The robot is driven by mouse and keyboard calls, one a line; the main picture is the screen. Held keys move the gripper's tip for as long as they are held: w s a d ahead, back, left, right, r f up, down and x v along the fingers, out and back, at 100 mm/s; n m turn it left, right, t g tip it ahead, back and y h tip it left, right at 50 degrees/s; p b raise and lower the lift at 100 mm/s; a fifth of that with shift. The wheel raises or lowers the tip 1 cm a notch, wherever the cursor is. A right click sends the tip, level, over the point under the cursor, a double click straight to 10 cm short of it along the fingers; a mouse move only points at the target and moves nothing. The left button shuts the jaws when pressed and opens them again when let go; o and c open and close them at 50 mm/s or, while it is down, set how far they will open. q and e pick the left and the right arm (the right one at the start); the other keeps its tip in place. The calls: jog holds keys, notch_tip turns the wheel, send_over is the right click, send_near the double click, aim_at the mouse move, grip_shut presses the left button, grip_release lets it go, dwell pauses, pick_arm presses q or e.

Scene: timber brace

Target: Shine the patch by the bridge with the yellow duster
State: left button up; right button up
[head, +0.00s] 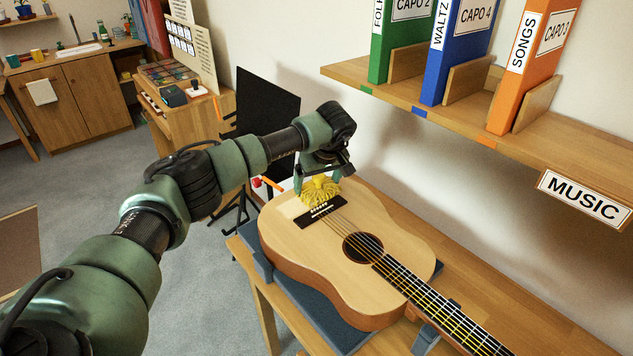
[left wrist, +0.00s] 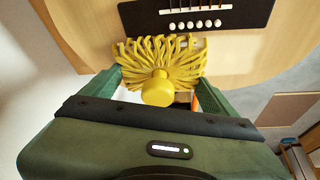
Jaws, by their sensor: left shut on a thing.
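The yellow duster (head: 320,191) has a mop-like head of strands and a round knob; it also shows in the left wrist view (left wrist: 158,62). My left gripper (head: 320,180) is shut on the duster and holds it at the guitar's lower end, beside the bridge. The strands appear to touch the guitar top. The guitar (head: 345,265) lies face up, with its dark bridge (head: 320,208) just in front of the duster. A paler patch (head: 292,208) shows on the wood left of the bridge. My right gripper is not in view.
The guitar rests on a blue-grey cradle (head: 290,290) on a wooden bench (head: 490,320). Above it on the right, a wall shelf (head: 450,115) holds green, blue and orange binders. A black music stand (head: 268,105) stands behind my left arm.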

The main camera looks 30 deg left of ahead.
aim_at(305, 190)
pick_arm(q)
jog(key=shift+s+a+p, duration=0.4)
jog(key=shift+s+p, duration=0.2)
jog(key=shift+s, duration=0.25)
jog(key=shift+s+a+p, duration=0.4)
jog(key=shift+s+p, duration=0.15)
jog(key=shift+s, duration=0.3)
jog(key=shift+s+a+p, duration=0.2)
jog(key=shift+s+p, duration=0.05)
jog(key=shift+s, duration=0.25)
jog(key=shift+s+a+p, duration=0.15)
jog(key=shift+s+p, duration=0.05)
jog(key=shift+s, duration=0.25)
jog(key=shift+s+a+p, duration=0.25)
jog(key=shift+s+p, duration=0.2)
jog(key=shift+s, duration=0.2)
jog(key=shift+s+a, duration=0.35)
jog(key=shift+s, duration=0.4)
notch_tip(305, 190, up, 8)
jog(key=p, duration=0.5)
jog(key=shift+p, duration=0.4)
jog(key=shift+w, duration=0.1)
